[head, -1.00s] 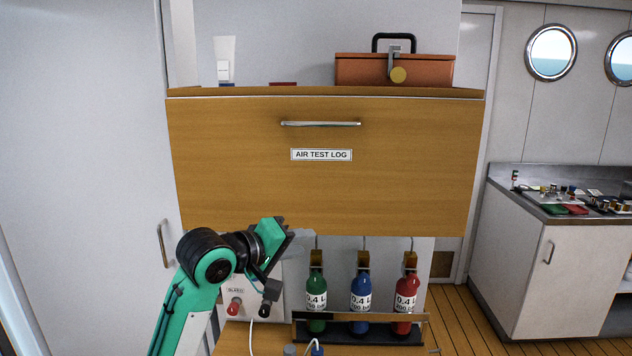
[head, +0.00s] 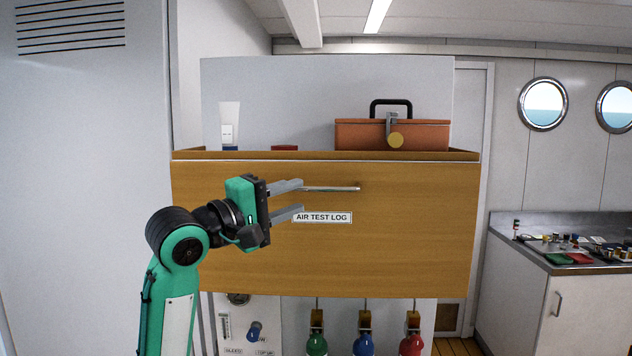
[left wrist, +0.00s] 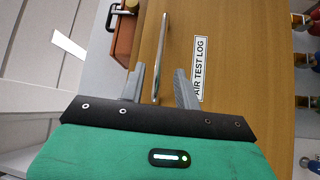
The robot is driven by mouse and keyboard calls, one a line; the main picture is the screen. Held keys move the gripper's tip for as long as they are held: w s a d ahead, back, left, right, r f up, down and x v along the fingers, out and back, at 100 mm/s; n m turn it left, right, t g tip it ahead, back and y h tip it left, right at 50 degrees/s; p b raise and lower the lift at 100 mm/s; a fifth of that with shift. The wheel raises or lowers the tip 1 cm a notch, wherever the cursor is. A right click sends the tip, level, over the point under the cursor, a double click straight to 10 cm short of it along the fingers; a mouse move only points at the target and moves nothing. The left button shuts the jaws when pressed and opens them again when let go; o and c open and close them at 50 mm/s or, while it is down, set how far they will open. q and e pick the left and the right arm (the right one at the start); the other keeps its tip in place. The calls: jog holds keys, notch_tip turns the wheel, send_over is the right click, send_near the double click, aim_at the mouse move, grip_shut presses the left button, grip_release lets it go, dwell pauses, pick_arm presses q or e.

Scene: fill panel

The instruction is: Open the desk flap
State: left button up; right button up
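The desk flap (head: 400,240) is a closed, upright wooden panel labelled AIR TEST LOG (head: 322,217). A horizontal metal bar handle (head: 335,189) runs across its upper middle; it also shows in the left wrist view (left wrist: 162,50). My left gripper (head: 300,197) is open at the left end of the handle. In the left wrist view its two fingers (left wrist: 160,85) stand on either side of the handle's line, one on the label side. Whether either finger touches the handle I cannot tell. My right gripper is not in view.
An orange case (head: 360,134) with a black grip and a white tube (head: 229,122) stand on top of the desk. Green (head: 317,345), blue (head: 363,345) and red (head: 411,345) bottles hang below the flap. A counter (head: 530,300) stands at right.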

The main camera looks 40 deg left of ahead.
aim_at(314, 190)
pick_arm(q)
jog(key=p+x, duration=0.1)
jog(key=x, duration=0.3)
jog(key=shift+w+d+r, duration=0.1)
jog(key=shift+w, duration=0.3)
jog(key=shift+w+d+p, duration=0.15)
jog(key=shift+w+p, duration=0.15)
jog(key=shift+w, duration=0.4)
jog(key=shift+c, duration=0.2)
grip_shut()
